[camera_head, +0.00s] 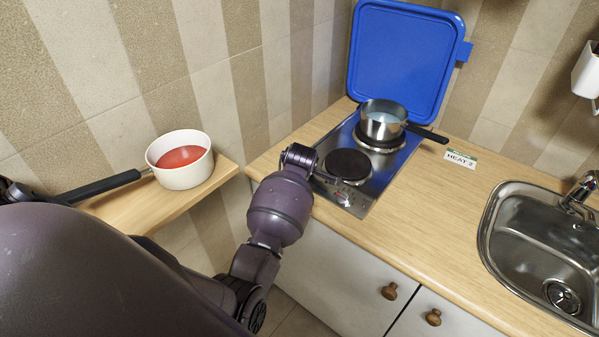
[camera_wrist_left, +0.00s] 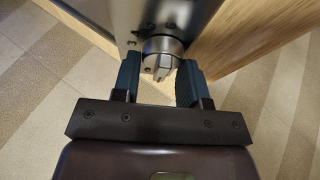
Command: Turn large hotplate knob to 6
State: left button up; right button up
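The hob (camera_head: 381,183) is set in the wooden counter, with a bare dark front hotplate (camera_head: 348,164) and a rear hotplate under a steel pot (camera_head: 381,121). In the head view my left wrist hides part of the hob's left front. My right gripper is not in view.
A blue lid (camera_head: 402,55) stands upright behind the hob. The steel pot's black handle points right, near a card (camera_head: 460,158) that appears to read "HEAT 2". A white pan (camera_head: 181,162) with red contents stands on a side shelf. A sink (camera_head: 540,250) is at right.

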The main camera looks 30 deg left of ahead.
pick_arm(q)
jog(key=shift+c, duration=0.7)
jog(key=shift+m+t, duration=0.3)
jog(key=shift+m, duration=0.1)
jog(key=m+t, duration=0.1)
jog(key=m, duration=0.4)
jog(key=shift+m+t+h, duration=0.3)
jog(key=shift+m+t, duration=0.1)
jog(key=m+h, duration=0.1)
jog(key=m, duration=0.2)
jog(key=m+t+h, duration=0.1)
jog(key=m, duration=0.2)
jog(key=shift+w+d+r+t, duration=0.1)
jog(key=shift+w+t, duration=0.05)
jog(key=shift+t, duration=0.15)
jog(key=shift+m, duration=0.4)
jog(key=o, duration=0.9)
